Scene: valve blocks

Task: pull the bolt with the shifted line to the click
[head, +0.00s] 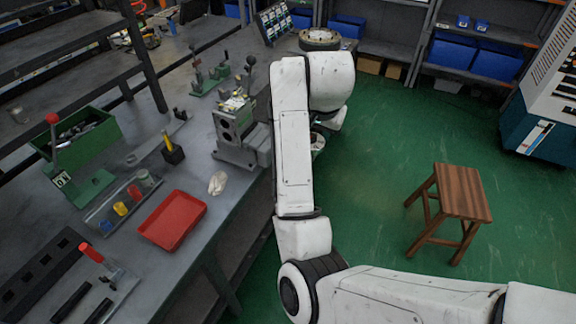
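A grey metal valve block (232,132) stands on the workbench left of my arm. It has dark round openings in its face, small fittings on top and a lever with a dark knob (249,61) behind. My forearm covers the space just right of the block. My wrist bends down behind the forearm, and my gripper's fingers are hidden there. I cannot make out a bolt with a shifted line; any marks on the block are too small to tell.
The workbench (212,225) holds a red tray (173,220), a row of coloured cups (121,208), a green box (77,136), a red-knobbed lever (52,119) and a pale rag (218,183). A wooden stool (461,193) stands on the open green floor (375,160) at right.

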